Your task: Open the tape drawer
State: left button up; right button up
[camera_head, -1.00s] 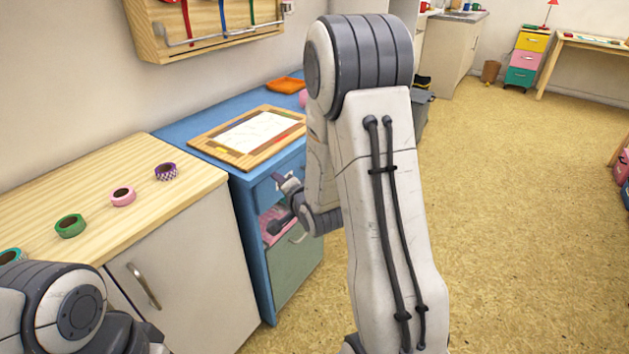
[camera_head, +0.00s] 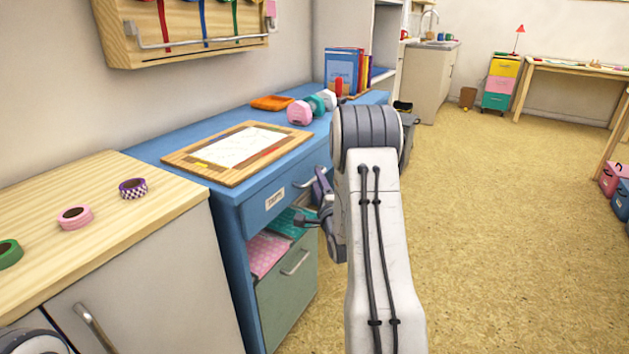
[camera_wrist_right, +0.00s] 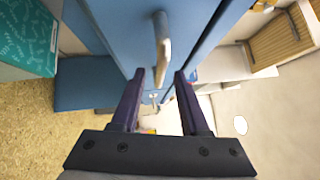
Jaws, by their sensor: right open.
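The blue drawer front (camera_head: 262,203) with a white label (camera_head: 275,198) is in the upper part of the blue cabinet and looks shut. Its label is too small to read surely. Its metal handle (camera_head: 314,179) is at the right of the front, partly behind my right gripper (camera_head: 318,194). In the right wrist view, the handle (camera_wrist_right: 162,48) stands just ahead of my open right gripper (camera_wrist_right: 160,76), roughly in line with the gap between the purple fingers. I cannot tell whether they touch it. My left gripper is out of view.
Below is a green front (camera_head: 286,301) with a handle; pink and teal items (camera_head: 268,252) show above it. A framed board (camera_head: 238,152) lies on the blue top. Tape rolls (camera_head: 75,216) lie on the wooden counter (camera_head: 110,245). Open floor (camera_head: 500,230) extends right.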

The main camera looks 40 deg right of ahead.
jog(key=shift+x, duration=1.15)
jog(key=shift+a, duration=0.1)
grip_shut()
dwell(0.5)
